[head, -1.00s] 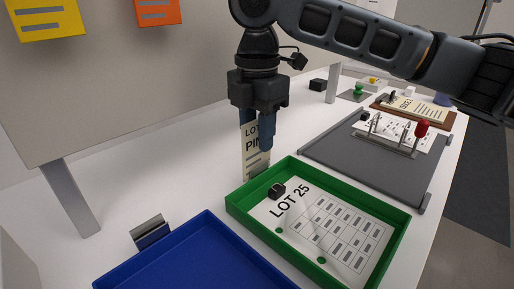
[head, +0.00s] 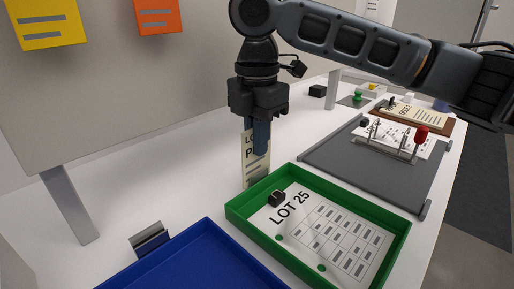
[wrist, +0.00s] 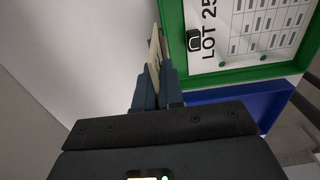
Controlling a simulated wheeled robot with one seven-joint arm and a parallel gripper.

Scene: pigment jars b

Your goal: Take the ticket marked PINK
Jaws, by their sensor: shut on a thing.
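The cream ticket (head: 251,168) stands upright just left of the green tray's far left corner. Its printed lettering is partly covered by my finger; only the starts of the lines show. My gripper (head: 257,150) points down and is shut on the ticket's upper part. In the wrist view, the ticket (wrist: 154,54) shows edge-on between the fingers (wrist: 153,80). I cannot tell whether its lower edge is clear of the table.
A green tray (head: 232,211) holds a LOT 25 sheet (head: 335,238) and a small black object (head: 277,198). A blue tray (head: 200,235) is in front, with a metal holder (head: 149,239) behind. A grey mat (head: 330,155) lies right. The white table (head: 150,170) is clear at left.

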